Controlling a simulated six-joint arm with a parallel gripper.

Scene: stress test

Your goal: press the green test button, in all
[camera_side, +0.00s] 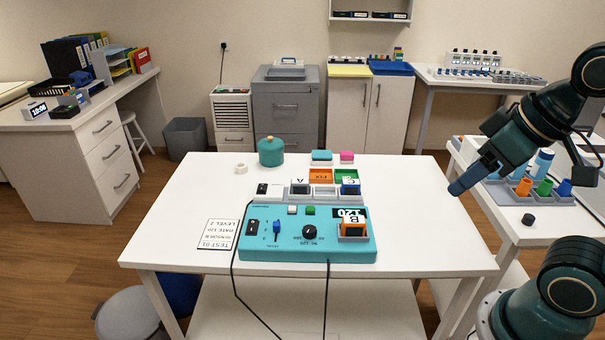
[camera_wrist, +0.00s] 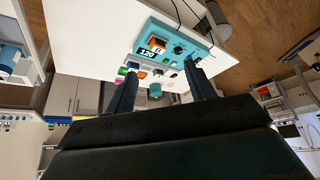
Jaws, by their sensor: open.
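The teal test box (camera_side: 290,252) sits at the front of the white table. Its green button (camera_side: 310,210) is on the top, beside a white button (camera_side: 292,210). A black knob (camera_side: 309,232), a blue slider (camera_side: 277,229) and a display reading 120 (camera_side: 349,212) are also on it. An orange block marked B (camera_side: 353,229) sits in a socket at its right. My gripper (camera_side: 457,188) is open, above and right of the table, well apart from the box. In the wrist view, the box (camera_wrist: 165,33) lies beyond my gripper's spread, empty fingers (camera_wrist: 161,69); the green button is too small to make out.
A card (camera_side: 219,234) reading TEST 01, sensor B, date 120, level 2 lies left of the box. A rack with blocks (camera_side: 322,191), small trays (camera_side: 320,176) and a teal pot (camera_side: 271,152) stand behind it. Black cables (camera_side: 235,270) hang over the front. The table's right side is clear.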

